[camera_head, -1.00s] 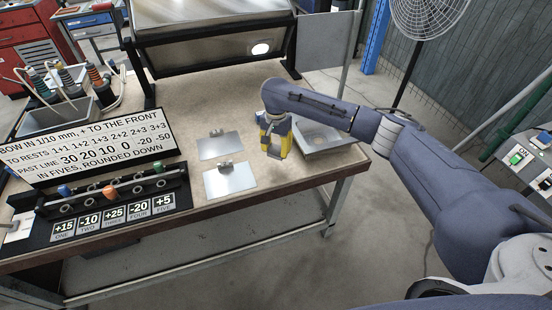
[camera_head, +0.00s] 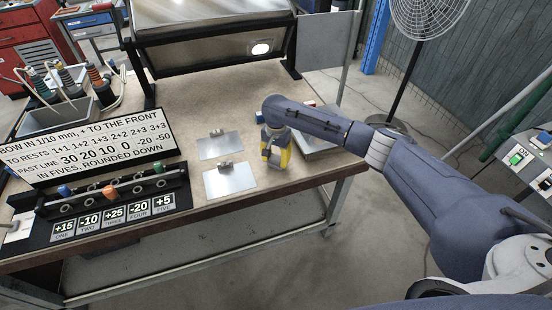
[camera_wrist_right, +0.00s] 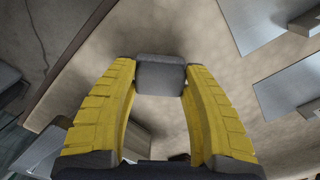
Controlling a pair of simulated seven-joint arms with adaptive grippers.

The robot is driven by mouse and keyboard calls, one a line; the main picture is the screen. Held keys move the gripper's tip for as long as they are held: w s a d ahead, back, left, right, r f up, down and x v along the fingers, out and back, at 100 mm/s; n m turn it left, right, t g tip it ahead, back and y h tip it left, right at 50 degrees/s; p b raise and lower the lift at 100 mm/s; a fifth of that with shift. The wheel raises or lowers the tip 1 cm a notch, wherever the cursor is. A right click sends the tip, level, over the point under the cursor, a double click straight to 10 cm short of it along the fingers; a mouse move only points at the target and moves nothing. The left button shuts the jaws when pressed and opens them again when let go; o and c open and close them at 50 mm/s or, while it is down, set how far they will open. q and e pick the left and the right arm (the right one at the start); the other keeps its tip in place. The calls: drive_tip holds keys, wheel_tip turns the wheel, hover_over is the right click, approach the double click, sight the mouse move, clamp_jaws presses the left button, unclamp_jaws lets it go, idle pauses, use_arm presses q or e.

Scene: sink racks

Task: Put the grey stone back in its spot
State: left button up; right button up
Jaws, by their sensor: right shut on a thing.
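The grey stone (camera_wrist_right: 160,74) is a block held between the yellow fingertips of my right gripper (camera_head: 275,163). The fingertips press on its two sides in the right wrist view. In the head view the gripper hangs over the right part of the bench and mostly hides the stone. It is just right of the nearer metal plate (camera_head: 229,181). How high the stone is above the bench top is hard to tell. My left gripper is not in view.
A farther metal plate (camera_head: 219,146) also lies on the bench (camera_head: 215,204). A grey tray (camera_head: 322,150) is partly hidden behind my right forearm. A black rack (camera_head: 112,203) with labelled slots and a lettered sign (camera_head: 85,146) stand at the left. The bench's front edge is close.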

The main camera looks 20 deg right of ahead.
sight(276, 158)
drive_tip(key=shift+f, duration=0.1)
drive_tip(key=o, duration=1.1)
drive_tip(key=shift+c, duration=0.2)
wheel_tip(276, 158, up, 12)
drive_tip(key=shift+d, duration=0.1)
